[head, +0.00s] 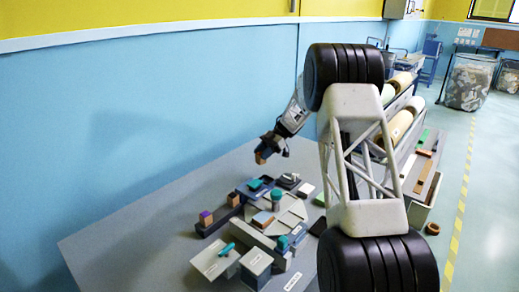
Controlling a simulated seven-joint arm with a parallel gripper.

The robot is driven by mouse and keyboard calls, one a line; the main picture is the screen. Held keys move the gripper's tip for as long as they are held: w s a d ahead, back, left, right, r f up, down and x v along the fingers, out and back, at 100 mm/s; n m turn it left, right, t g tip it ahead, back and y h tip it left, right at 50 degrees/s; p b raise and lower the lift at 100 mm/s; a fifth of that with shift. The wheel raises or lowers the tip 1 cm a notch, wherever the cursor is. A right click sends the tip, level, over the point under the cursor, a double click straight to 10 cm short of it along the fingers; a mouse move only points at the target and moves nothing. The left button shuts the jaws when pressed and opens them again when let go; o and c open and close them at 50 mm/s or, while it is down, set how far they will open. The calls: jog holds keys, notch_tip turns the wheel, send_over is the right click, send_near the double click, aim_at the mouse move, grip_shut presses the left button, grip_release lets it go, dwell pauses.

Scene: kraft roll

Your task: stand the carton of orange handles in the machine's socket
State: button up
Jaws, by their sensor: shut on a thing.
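My gripper (267,148) is in the head view, raised above the back of the grey table. It is shut on a small orange-brown carton (260,158), which looks like the carton of orange handles. Its contents are too small to make out. The machine (268,226) lies on the table below and in front of the gripper, with grey blocks, plates and teal parts. The carton is in the air, apart from the machine. I cannot tell which opening is the socket.
Two small brown cartons, one purple-topped (206,217) and one plain (233,199), stand at the machine's left. A pale box with a teal handle (217,260) is at the front. My own black-and-white structure hides the table's right part. The table's left side (130,240) is clear.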

jog(key=shift+s+d+f+n+g+h, duration=0.2)
jog(key=shift+d+f+n+g+h, duration=0.25)
jog(key=shift+f+n, duration=0.1)
jog(key=shift+s+d+f+n+g+h, duration=0.2)
jog(key=shift+d+f+n+g+h, duration=0.15)
jog(key=shift+d+f+n+g, duration=0.15)
jog(key=shift+f, duration=0.25)
jog(key=shift+f, duration=2.5)
jog(key=shift+f, duration=0.8)
dwell(1.1)
jog(key=o, duration=1)
jog(key=v, duration=0.7)
jog(key=shift+w+d+r, duration=0.15)
jog(key=shift+w+d, duration=0.05)
jog(key=shift+w, duration=0.05)
